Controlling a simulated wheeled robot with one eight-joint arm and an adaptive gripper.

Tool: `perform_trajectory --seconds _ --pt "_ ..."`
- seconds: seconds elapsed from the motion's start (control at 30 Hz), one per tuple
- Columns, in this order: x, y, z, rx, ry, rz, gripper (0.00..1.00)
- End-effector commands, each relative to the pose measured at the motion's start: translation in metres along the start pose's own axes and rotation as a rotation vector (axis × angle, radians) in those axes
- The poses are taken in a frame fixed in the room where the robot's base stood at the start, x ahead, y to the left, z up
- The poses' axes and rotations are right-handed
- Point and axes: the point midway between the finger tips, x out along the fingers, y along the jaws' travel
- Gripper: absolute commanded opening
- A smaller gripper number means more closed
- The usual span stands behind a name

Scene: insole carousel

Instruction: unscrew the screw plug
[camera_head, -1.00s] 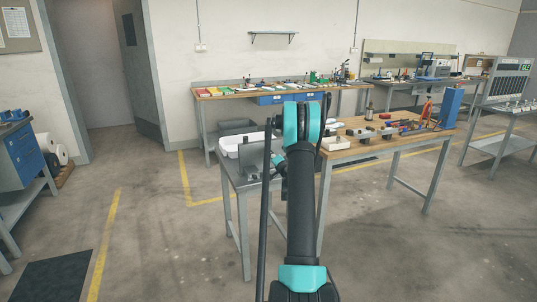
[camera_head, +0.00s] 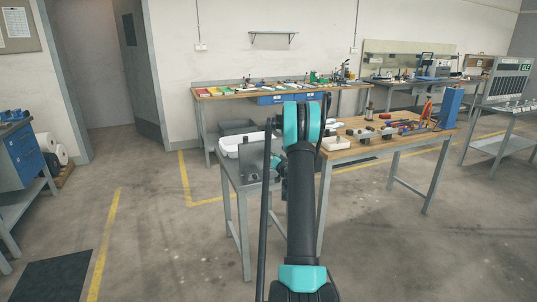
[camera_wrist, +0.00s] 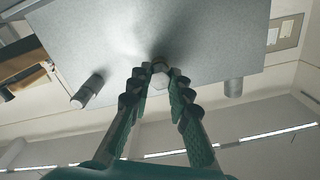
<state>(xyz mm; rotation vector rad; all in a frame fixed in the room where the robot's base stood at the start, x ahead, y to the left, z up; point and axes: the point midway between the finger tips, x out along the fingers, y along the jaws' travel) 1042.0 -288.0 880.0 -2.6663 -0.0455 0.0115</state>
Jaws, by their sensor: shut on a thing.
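The screw plug (camera_wrist: 159,83) is a small pale grey piece between my fingertips in the wrist view, close against a flat grey plate (camera_wrist: 205,45). My gripper (camera_wrist: 158,74) is shut on it, with dark ribbed fingers on both sides. How far the plug is in or out of the plate cannot be told. My arm hides most of my gripper and the plug there.
Two grey cylinders, one at the left (camera_wrist: 88,91) and one at the right (camera_wrist: 233,88), stick out from the plate beside my fingers. A wooden workbench (camera_head: 345,153) with tools stands close at the right.

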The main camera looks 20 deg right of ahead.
Motion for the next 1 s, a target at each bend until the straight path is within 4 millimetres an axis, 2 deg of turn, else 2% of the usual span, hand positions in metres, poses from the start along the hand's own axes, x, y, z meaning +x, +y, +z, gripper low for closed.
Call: perform_trajectory --seconds 0.3,0.4,1.0 --pt "0.0000 -0.0001 -0.0001 -0.373 0.000 0.000 0.00" --pt "0.0000 0.0000 -0.0001 -0.448 0.000 0.000 0.00" --pt "-0.0039 0.0001 -0.0001 -0.475 0.000 0.000 0.00"
